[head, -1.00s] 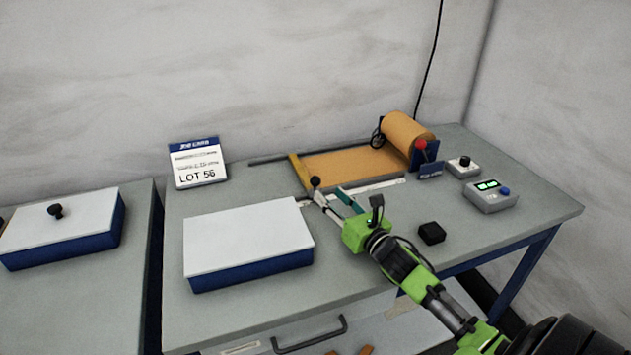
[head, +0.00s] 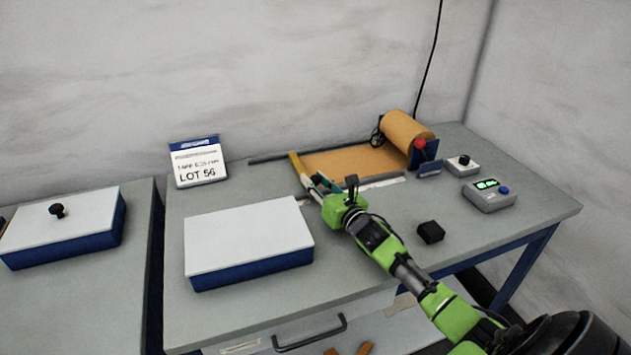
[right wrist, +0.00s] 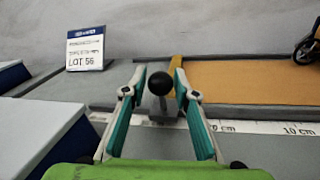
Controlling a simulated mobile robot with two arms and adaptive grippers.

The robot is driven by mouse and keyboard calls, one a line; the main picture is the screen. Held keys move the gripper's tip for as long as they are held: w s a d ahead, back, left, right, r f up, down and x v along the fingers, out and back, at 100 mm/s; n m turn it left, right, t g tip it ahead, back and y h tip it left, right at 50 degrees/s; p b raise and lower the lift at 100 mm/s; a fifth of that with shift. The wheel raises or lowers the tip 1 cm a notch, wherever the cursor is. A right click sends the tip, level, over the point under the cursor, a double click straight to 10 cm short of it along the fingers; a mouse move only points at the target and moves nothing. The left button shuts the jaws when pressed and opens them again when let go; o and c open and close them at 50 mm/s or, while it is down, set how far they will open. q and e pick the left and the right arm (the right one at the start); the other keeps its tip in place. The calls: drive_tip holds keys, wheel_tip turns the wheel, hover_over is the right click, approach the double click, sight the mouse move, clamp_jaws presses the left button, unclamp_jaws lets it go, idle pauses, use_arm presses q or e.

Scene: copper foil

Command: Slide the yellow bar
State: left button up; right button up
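The yellow bar (head: 295,164) lies across the left end of the copper-coloured foil sheet (head: 352,160). It also shows in the right wrist view (right wrist: 175,69), running away from me. A round black knob (right wrist: 160,83) stands at its near end, on a grey block. My right gripper (right wrist: 158,73) is open, with one finger on each side of the knob and a gap on both sides. In the head view my right gripper (head: 312,184) is at the bar's near end and hides the knob. My left gripper is not in view.
A foil roll (head: 408,137) stands at the sheet's right end. A white-topped blue box (head: 248,238) sits close on the left, and a LOT 56 sign (head: 196,162) is behind it. A black block (head: 431,232) and a display box (head: 489,196) are on the right.

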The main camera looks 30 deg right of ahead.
clamp_jaws()
drive_tip(key=d, duration=0.3)
drive_tip(key=s+d+b, duration=0.1)
drive_tip(key=d, duration=0.2)
drive_tip(key=s+d+b, duration=0.1)
drive_tip(key=d, duration=0.2)
drive_tip(key=shift+s+d, duration=0.15)
drive_tip(key=shift+d, duration=0.05)
drive_tip(key=o, duration=0.6)
unclamp_jaws()
